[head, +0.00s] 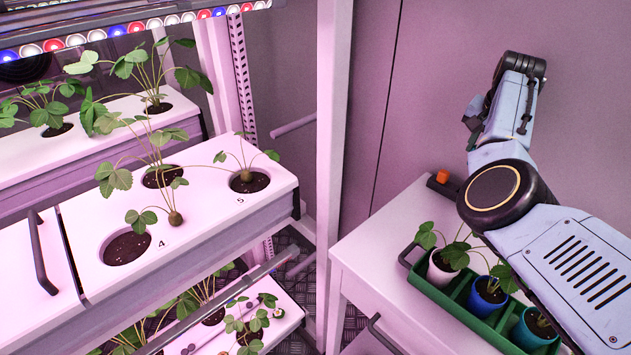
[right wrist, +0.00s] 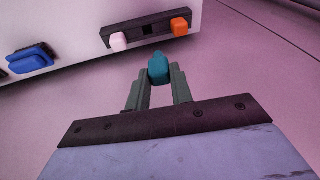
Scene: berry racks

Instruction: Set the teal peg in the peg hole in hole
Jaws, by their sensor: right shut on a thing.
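In the right wrist view my right gripper (right wrist: 158,85) is shut on the teal peg (right wrist: 158,69), which sticks out past the fingertips. The dark peg holder (right wrist: 133,36) lies ahead on the white cabinet top. It has a pink peg (right wrist: 118,42) at its left, an orange peg (right wrist: 180,26) at its right and an empty square hole (right wrist: 147,30) between them. The teal peg appears apart from the holder, in front of the hole. In the head view the orange peg (head: 442,176) and part of the holder (head: 439,187) show beside my right arm. My left gripper is out of view.
A green tray (head: 428,286) with several potted plants stands on the white cabinet (head: 370,235), below my right arm. A blue brush (right wrist: 30,61) lies left of the holder. White planting racks (head: 215,200) fill the left, and a pink post (head: 333,120) stands between.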

